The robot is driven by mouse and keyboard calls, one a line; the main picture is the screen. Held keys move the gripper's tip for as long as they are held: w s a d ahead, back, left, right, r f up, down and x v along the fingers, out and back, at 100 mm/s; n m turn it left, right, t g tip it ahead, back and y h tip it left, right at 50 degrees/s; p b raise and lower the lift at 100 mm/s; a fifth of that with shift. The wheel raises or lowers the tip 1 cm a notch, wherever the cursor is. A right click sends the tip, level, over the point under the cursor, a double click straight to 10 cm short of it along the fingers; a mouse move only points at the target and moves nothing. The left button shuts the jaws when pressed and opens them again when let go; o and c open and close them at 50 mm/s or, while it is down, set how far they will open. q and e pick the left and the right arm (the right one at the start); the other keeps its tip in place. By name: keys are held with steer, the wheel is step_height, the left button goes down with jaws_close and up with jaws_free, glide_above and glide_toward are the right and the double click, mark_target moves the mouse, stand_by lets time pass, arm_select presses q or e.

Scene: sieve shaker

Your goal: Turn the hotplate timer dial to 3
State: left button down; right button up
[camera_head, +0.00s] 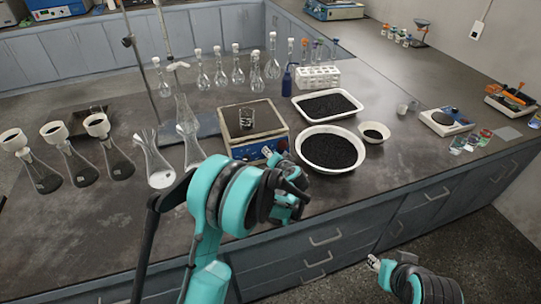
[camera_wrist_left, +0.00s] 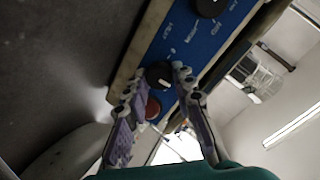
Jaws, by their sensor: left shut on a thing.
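My left gripper (camera_wrist_left: 160,72) is shut on the nearer dial, one finger on each side. A red round part (camera_wrist_left: 153,108) shows between the fingers. The dial's numbers cannot be read. In the head view my left gripper (camera_head: 276,156) covers the panel's right end. My right gripper (camera_head: 375,263) is low, away from the bench; its fingers are unclear.
A white bowl of black grains (camera_head: 333,168) and a white tray (camera_head: 298,110) stand close right of the hotplate. Glass flasks (camera_head: 160,178) and a clamp stand (camera_head: 136,60) are close on its left. A blue bottle (camera_head: 287,82) and tube rack (camera_head: 319,83) are behind.

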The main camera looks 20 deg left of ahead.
arm_select(q)
steer(key=m, duration=0.4)
steer(key=shift+f, duration=0.1)
steer(key=shift+m+b, duration=0.4)
steer(key=shift+m, duration=1.6)
steer(key=c, duration=1.3)
jaws_free()
steer(key=shift+o, duration=0.2)
steer(key=v, duration=1.2)
steer(key=shift+d, duration=0.2)
